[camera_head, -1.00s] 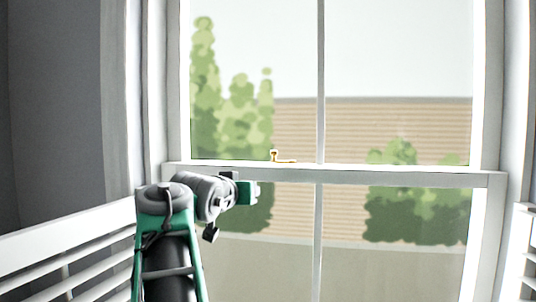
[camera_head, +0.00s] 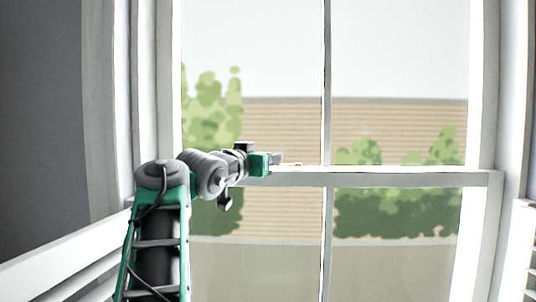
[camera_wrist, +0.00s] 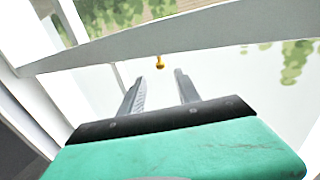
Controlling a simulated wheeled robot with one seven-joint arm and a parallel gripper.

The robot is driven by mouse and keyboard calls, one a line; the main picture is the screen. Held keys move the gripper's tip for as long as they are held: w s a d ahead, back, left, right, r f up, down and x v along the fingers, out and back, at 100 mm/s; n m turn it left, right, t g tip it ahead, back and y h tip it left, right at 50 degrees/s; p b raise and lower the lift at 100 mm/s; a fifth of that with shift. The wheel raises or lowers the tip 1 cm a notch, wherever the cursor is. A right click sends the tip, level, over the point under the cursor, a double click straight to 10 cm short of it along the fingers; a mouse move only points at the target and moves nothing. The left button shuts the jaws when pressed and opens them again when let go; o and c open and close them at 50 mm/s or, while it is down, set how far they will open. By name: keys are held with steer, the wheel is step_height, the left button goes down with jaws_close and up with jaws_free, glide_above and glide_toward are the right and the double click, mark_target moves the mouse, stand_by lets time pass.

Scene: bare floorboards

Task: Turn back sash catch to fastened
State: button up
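The brass sash catch sits on top of the window's meeting rail (camera_head: 400,178). In the head view only its lever (camera_head: 292,164) shows, pointing right; my gripper (camera_head: 280,158) hides the rest. In the wrist view the catch's gold knob (camera_wrist: 159,63) shows ahead of and between my two fingertips, close to the rail (camera_wrist: 190,33). My gripper (camera_wrist: 158,82) is open, its fingers apart with nothing between them. The knob appears to be just beyond the fingertips; I cannot tell whether anything touches.
The window's vertical glazing bar (camera_head: 327,80) stands right of the catch. White slatted shutters (camera_head: 60,255) flank the window at lower left and right. The space in front of the panes is clear to the right of my arm.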

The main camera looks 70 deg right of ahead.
steer(key=d, duration=0.1)
steer(key=d+p, duration=0.1)
steer(key=d, duration=0.1)
steer(key=d+p, duration=0.1)
steer(key=d, duration=0.1)
steer(key=shift+s+r, duration=0.1)
steer(key=shift+s, duration=0.15)
steer(key=shift+s+d, duration=0.15)
steer(key=shift+d, duration=0.35)
steer(key=shift+c, duration=0.6)
jaws_close()
